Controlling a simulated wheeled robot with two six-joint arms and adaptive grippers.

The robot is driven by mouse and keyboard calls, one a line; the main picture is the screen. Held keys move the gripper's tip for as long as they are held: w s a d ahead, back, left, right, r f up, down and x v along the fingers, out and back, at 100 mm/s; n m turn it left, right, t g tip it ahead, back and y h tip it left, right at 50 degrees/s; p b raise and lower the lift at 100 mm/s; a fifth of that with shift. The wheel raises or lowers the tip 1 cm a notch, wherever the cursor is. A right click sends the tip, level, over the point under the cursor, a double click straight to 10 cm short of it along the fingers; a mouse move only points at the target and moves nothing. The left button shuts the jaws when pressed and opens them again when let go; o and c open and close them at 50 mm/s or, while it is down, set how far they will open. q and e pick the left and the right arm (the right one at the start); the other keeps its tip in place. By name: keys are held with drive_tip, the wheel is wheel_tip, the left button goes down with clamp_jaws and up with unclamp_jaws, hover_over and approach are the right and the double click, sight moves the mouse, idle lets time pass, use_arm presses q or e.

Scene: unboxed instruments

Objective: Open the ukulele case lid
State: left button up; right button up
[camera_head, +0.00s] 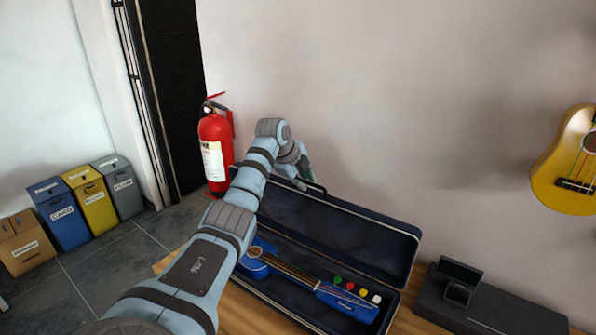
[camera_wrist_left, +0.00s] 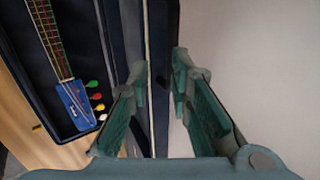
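The dark blue ukulele case (camera_head: 275,300) lies on the wooden table with its lid (camera_head: 350,232) raised, standing upright near the wall. A blue ukulele (camera_head: 300,277) with coloured tuning pegs lies inside; its headstock shows in the left wrist view (camera_wrist_left: 75,105). A dark handle shows at the lid's top edge. My left gripper (camera_head: 303,178) is at that edge, near the handle. In the left wrist view, its fingers (camera_wrist_left: 160,85) are apart, one on each side of the lid's edge; firm contact cannot be made out. My forearm hides the case's left end. My right gripper is not in view.
A yellow ukulele (camera_head: 568,170) hangs on the wall at right. A dark stand-like object (camera_head: 485,305) sits right of the case. A red fire extinguisher (camera_head: 216,145) stands behind my left arm. Several bins (camera_head: 62,215) and a cardboard box (camera_head: 25,243) stand on the floor at left.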

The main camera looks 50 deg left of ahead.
use_arm(q)
drive_tip(key=v, duration=0.7)
drive_tip(key=shift+d, duration=0.1)
drive_tip(key=shift+c, duration=0.4)
